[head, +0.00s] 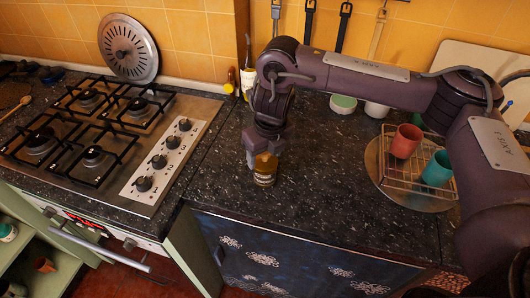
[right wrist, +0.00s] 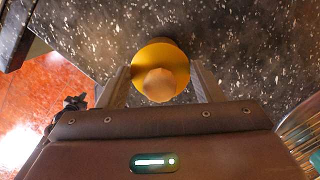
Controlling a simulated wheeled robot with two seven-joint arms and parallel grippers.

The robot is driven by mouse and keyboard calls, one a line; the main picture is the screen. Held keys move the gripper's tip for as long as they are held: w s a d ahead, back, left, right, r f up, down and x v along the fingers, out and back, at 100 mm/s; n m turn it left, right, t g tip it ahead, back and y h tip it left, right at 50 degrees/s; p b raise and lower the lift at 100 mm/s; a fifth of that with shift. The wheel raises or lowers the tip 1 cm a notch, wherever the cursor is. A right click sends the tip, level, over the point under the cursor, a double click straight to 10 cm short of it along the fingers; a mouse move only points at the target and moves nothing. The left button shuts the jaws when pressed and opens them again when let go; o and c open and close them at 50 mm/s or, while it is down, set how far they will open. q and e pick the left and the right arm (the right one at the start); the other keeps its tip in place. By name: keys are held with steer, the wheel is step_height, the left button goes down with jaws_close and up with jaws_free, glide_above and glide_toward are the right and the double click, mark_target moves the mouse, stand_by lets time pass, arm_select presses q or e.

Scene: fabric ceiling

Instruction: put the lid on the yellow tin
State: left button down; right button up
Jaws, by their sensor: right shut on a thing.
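The yellow tin (head: 264,179) stands upright on the dark speckled counter, near its front edge, in the head view. A golden-yellow lid (right wrist: 147,60) with a pale faceted knob (right wrist: 160,85) shows in the right wrist view. My right gripper (head: 267,151) points down over the tin and is shut on the lid, with a finger at each side of it in the right wrist view (right wrist: 161,74). The lid is at the tin's top; whether it rests on the rim or hangs just above cannot be told. It hides most of the tin from the wrist. My left gripper is not in view.
A gas hob (head: 97,140) fills the left. A wire rack (head: 386,181) with a red cup (head: 405,142) and a teal cup (head: 438,170) stands right, near my right arm. Bottles and small pots line the back wall. Counter around the tin is clear.

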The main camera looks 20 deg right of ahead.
steer(key=o, duration=1)
steer(key=shift+o, duration=0.6)
steer(key=shift+o, duration=1.2)
steer(key=shift+r, duration=0.1)
step_height(320, 180, up, 7)
steer(key=p, duration=0.7)
